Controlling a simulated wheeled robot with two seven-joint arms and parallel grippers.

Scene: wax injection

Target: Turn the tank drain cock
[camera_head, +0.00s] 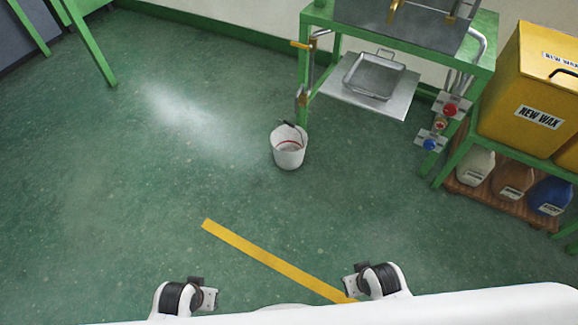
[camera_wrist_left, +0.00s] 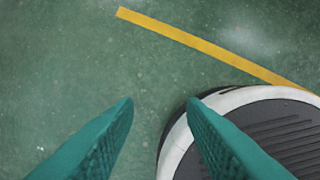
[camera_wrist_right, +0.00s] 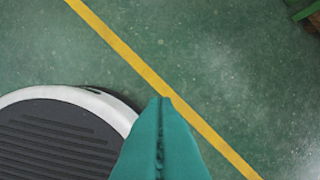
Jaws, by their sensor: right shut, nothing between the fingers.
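A drain pipe runs down the left front leg of the green wax bench in the head view. It has a yellow lever handle (camera_head: 300,45) near its top and a brass fitting (camera_head: 302,97) lower down. I cannot tell for sure which of these is the drain cock. A white bucket (camera_head: 289,150) stands on the floor below the pipe. My left gripper (camera_wrist_left: 160,103) is open and empty over the floor, with its teal fingers apart. My right gripper (camera_wrist_right: 161,102) is shut and empty, its fingers together. Both are far from the pipe.
A metal pan (camera_head: 374,76) sits on the bench's lower shelf (camera_head: 340,95). Red and blue knobs (camera_head: 431,144) are on its right leg. A yellow NEW WAX bin (camera_head: 530,85) stands right, above several jugs. Open floor with a yellow line (camera_head: 270,258) lies before me.

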